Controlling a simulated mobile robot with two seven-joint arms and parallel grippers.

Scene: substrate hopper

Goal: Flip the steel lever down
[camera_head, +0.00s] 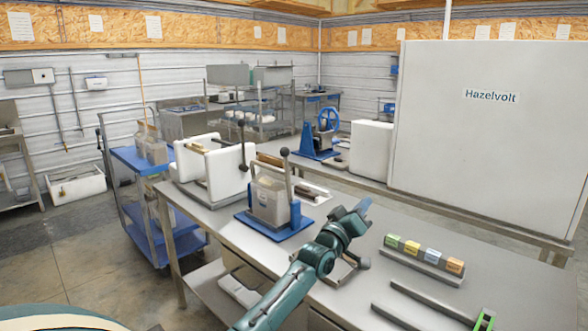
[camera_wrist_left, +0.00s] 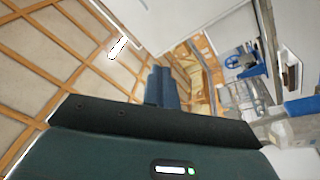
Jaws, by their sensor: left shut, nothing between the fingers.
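The steel lever (camera_head: 289,176) stands nearly upright with a dark round knob at its top, on the right side of a grey hopper (camera_head: 270,200) on a blue base plate (camera_head: 262,229). I cannot pick out the lever in that view. My right gripper is not in view.
White boxes with a dark lever (camera_head: 224,172) stand left of the hopper. A rack of coloured blocks (camera_head: 424,252) and dark rails (camera_head: 430,304) lie on the bench to the right. A large white Hazelvolt panel (camera_head: 490,140) rises behind. A blue cart (camera_head: 150,160) stands at left.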

